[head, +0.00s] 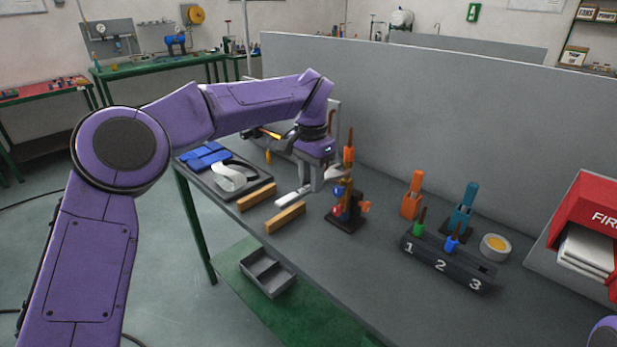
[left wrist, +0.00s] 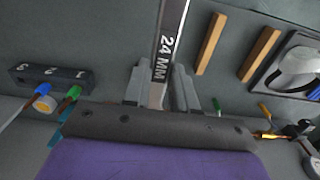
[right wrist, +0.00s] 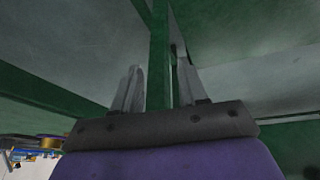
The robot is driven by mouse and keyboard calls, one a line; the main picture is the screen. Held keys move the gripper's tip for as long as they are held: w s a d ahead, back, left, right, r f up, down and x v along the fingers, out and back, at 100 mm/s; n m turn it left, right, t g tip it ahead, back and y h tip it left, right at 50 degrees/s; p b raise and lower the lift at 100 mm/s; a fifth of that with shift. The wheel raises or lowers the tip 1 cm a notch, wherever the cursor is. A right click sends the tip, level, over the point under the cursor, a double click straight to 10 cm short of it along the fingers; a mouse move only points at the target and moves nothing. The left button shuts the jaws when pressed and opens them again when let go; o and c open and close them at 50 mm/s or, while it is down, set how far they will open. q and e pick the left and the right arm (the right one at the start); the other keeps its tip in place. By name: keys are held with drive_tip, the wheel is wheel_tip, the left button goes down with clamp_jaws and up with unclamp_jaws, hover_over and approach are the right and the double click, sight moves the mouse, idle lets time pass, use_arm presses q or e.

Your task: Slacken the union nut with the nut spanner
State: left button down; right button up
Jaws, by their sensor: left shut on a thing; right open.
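My left gripper (head: 318,183) is above the bench and shut on a silver flat spanner (head: 293,197). In the left wrist view the spanner (left wrist: 170,45) is marked 24 MM and sits between the two fingers (left wrist: 160,88). Right beside the gripper is a dark stand (head: 346,222) with brown, blue, red and orange parts. I cannot make out the union nut, nor tell whether the spanner touches anything. My right gripper (right wrist: 160,90) is open and empty near green metal bars in the right wrist view.
Two wooden blocks (head: 257,197) (head: 285,217) lie left of the stand. A tray (head: 262,190) holds white goggles and blue items. A numbered rack (head: 447,263), orange holder (head: 411,205), teal holder (head: 462,217) and tape roll (head: 495,246) stand right. A grey partition (head: 450,120) stands behind.

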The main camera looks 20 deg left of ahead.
use_arm(q)
drive_tip(key=shift+w+d+p, duration=0.2)
drive_tip(key=shift+w+p, duration=0.2)
drive_tip(key=shift+w, duration=0.15)
drive_tip(key=shift+w+d+p, duration=0.2)
drive_tip(key=shift+w+p, duration=0.15)
drive_tip(key=shift+w, duration=0.2)
